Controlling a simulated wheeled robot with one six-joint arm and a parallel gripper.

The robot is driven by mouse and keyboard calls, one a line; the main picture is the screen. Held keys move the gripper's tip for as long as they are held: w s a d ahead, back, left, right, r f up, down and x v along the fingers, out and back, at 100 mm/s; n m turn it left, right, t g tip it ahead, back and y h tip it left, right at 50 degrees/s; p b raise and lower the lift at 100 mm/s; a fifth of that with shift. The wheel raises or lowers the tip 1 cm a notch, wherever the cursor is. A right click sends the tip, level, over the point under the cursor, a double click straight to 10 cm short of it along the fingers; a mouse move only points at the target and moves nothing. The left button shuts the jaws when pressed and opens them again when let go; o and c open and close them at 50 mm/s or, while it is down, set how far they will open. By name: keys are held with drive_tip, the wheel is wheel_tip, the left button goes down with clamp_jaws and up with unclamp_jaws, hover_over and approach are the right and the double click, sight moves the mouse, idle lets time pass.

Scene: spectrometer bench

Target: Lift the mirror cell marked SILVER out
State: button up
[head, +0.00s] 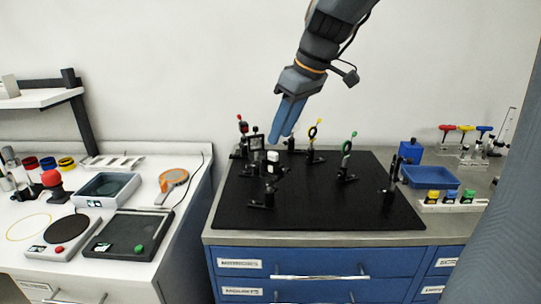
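Several small optics mounts stand on the black breadboard (330,217). One black square-framed mount (256,142) is near the left back, beside a mount with a red top (242,124). I cannot read the word SILVER on any of them, so I cannot tell which holds that mirror cell. My gripper (282,138) points down over the back left of the board, just right of the square-framed mount in the picture. Its blue fingers look close together, seen from an angle. No held object shows, and I cannot tell whether they are shut.
A blue tray (430,177) and a holder with coloured caps (452,206) are at the right. The left bench holds a shallow tray (107,188). The board's front is mostly clear.

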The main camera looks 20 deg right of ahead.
sight(274, 153)
drive_tip(key=shift+w+f+p, duration=0.2)
drive_tip(key=shift+f+p, duration=0.1)
drive_tip(key=shift+f, duration=0.5)
drive_tip(key=shift+p+x, duration=0.8)
drive_tip(key=shift+x, duration=1.45)
drive_tip(key=shift+d, duration=0.15)
clamp_jaws()
